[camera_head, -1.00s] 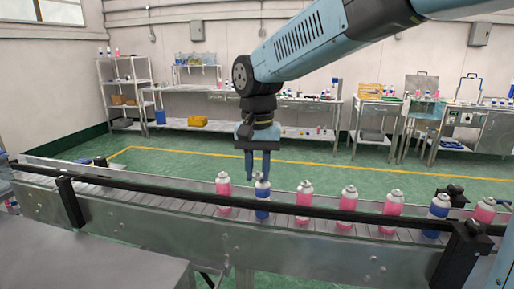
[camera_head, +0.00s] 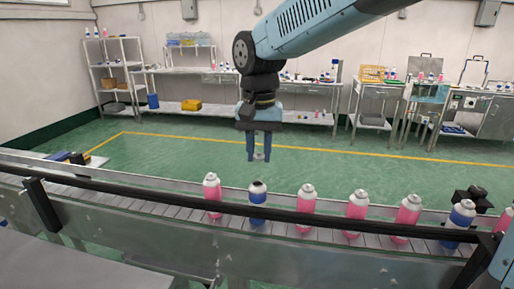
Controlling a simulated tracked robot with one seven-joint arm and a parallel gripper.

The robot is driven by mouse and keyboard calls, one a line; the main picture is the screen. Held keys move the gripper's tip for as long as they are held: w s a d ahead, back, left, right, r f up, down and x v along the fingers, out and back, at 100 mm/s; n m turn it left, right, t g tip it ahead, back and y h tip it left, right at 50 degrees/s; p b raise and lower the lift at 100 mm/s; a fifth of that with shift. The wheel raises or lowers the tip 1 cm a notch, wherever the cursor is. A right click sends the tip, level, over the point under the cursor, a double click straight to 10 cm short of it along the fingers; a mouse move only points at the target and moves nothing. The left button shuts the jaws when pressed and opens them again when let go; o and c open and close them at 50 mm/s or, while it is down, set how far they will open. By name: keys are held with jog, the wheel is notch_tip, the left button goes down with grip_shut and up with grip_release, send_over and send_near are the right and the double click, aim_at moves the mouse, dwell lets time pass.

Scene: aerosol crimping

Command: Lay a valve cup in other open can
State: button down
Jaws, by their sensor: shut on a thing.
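My gripper (camera_head: 259,159) points down and is shut on a small pale valve cup (camera_head: 260,156), which shows between its fingertips. It is held above the conveyor, apart from the cans. Below it in the picture stands a blue can (camera_head: 258,198) with a dark, open-looking top. A pink can (camera_head: 212,197) stands to its left. Pink cans (camera_head: 306,200), (camera_head: 357,207) and (camera_head: 407,213) stand to its right, with pale domed tops. Another blue can (camera_head: 461,217) stands farther right. Whether those tops hold valve cups is too small to tell.
The cans stand on a roller conveyor (camera_head: 145,206) with a black guard rail (camera_head: 130,190) along its near side.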

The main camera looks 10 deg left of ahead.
aim_at(257, 187)
jog(key=shift+s+a, duration=0.15)
jog(key=shift+f, duration=0.15)
jog(key=shift+f, duration=2.75)
jog(key=shift+s+r, duration=0.1)
jog(key=shift+s, duration=0.05)
jog(key=shift+c, duration=1.2)
grip_release()
jog(key=shift+r, duration=0.1)
